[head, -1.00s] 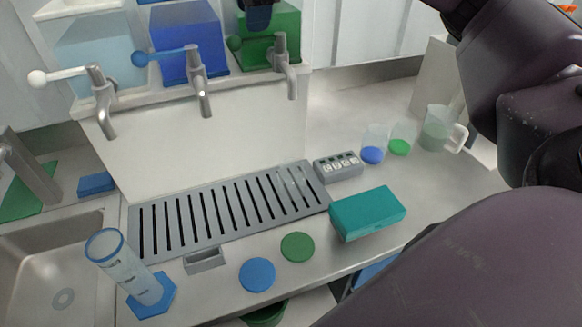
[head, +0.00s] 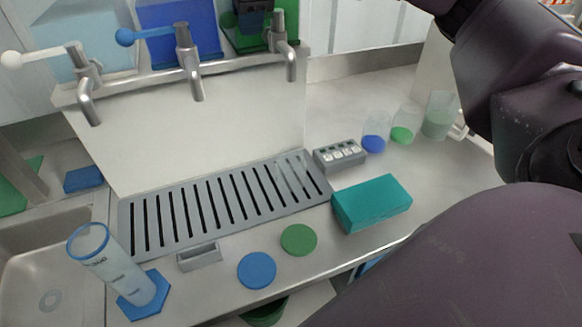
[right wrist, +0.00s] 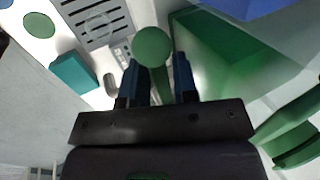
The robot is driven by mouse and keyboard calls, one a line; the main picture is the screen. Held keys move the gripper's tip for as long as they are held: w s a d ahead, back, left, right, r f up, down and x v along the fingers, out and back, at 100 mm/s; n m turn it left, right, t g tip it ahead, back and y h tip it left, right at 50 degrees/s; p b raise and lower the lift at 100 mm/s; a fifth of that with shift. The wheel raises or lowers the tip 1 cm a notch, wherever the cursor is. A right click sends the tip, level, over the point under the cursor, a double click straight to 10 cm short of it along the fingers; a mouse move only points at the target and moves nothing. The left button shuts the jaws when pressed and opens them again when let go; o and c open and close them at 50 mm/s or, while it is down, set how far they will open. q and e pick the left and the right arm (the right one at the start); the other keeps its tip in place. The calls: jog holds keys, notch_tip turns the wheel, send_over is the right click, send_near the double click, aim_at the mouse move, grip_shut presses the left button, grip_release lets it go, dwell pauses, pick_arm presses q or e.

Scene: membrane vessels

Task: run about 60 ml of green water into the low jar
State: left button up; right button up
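The green water tank (head: 290,18) stands at the back behind the green tap (head: 282,45). The tap's green lever knob (head: 228,20) points left; it also shows in the right wrist view (right wrist: 152,46). My right gripper (head: 250,22) is at this lever. In the right wrist view its two fingers (right wrist: 158,72) stand apart on either side of the lever stem, with visible gaps. A clear low jar (head: 292,176) stands on the slotted drip tray (head: 126,222) below the green tap; I see no green water in it. My left gripper is out of view.
White and blue levered taps stand left of the green one. A measuring cylinder (head: 115,265) stands at front left by the sink. A grey button box (head: 340,154), teal box (head: 371,203), two small beakers and a jug (head: 440,115) are at right. Blue and green discs lie in front.

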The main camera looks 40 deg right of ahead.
grip_shut()
jog(key=shift+s+n+y+b, duration=0.1)
jog(key=shift+s+n+y, duration=0.3)
jog(key=shift+n, duration=0.55)
jog(key=shift+s+n+y+b, duration=0.15)
jog(key=shift+s+n+y, duration=0.25)
jog(key=shift+n, duration=0.5)
jog(key=shift+s+n+y+b, duration=0.1)
jog(key=shift+s+n+y, duration=0.3)
jog(key=shift+n, duration=0.55)
jog(key=shift+f, duration=0.1)
dwell(4.7)
